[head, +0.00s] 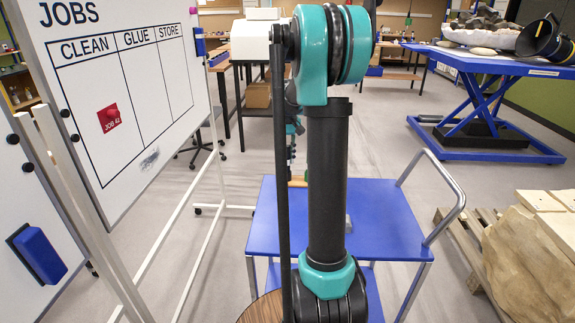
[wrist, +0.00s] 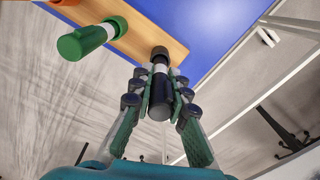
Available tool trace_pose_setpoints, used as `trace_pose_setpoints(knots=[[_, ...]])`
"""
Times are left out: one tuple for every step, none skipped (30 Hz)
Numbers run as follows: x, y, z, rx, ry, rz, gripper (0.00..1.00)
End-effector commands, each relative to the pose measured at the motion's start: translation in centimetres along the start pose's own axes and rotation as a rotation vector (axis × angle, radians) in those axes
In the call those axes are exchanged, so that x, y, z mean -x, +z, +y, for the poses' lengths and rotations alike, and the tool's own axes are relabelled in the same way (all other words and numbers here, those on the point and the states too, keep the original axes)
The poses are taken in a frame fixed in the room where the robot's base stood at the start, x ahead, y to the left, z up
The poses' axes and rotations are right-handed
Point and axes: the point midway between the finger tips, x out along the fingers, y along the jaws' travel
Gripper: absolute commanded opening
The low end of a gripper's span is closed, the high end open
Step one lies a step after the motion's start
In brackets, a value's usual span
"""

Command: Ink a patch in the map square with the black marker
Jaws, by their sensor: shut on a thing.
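The black marker (wrist: 160,70), dark with a white band, shows in the middle of the wrist view. My gripper (wrist: 161,88) is shut on it, with a finger on each side. The marker's far end overlaps the edge of a wooden block (wrist: 177,49) on the blue cart; I cannot tell whether it still sits in the block. A green marker (wrist: 85,42) stands at the block to the left. In the head view my arm hides most of the block and the marker. I cannot make out a map square in either view.
The blue cart (head: 390,228) has a raised metal handle on its right. A whiteboard (head: 150,95) headed JOBS stands at left with a red JOB 42 card (head: 109,117) and a grey smudge. A blue lift table (head: 495,62) and a pallet with rock (head: 535,255) are at right.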

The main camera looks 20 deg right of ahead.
Motion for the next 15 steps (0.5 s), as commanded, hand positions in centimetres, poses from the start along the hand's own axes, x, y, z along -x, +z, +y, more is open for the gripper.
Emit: trace_pose_setpoints(knots=[[0.2, 0.0, 0.0, 0.000, 0.000, 0.000, 0.00], [0.4, 0.0, 0.0, 0.000, 0.000, 0.000, 0.00], [0.6, 0.0, 0.0, 0.000, 0.000, 0.000, 0.00], [0.7, 0.0, 0.0, 0.000, 0.000, 0.000, 0.00], [0.8, 0.0, 0.0, 0.000, 0.000, 0.000, 0.00], [1.0, 0.0, 0.0, 0.000, 0.000, 0.000, 0.00], [1.1, 0.0, 0.0, 0.000, 0.000, 0.000, 0.00], [1.3, 0.0, 0.0, 0.000, 0.000, 0.000, 0.00], [1.4, 0.0, 0.0, 0.000, 0.000, 0.000, 0.00], [1.6, 0.0, 0.0, 0.000, 0.000, 0.000, 0.00], [1.7, 0.0, 0.0, 0.000, 0.000, 0.000, 0.00], [1.9, 0.0, 0.0, 0.000, 0.000, 0.000, 0.00], [2.1, 0.0, 0.0, 0.000, 0.000, 0.000, 0.00], [2.2, 0.0, 0.0, 0.000, 0.000, 0.000, 0.00], [2.4, 0.0, 0.0, 0.000, 0.000, 0.000, 0.00]])
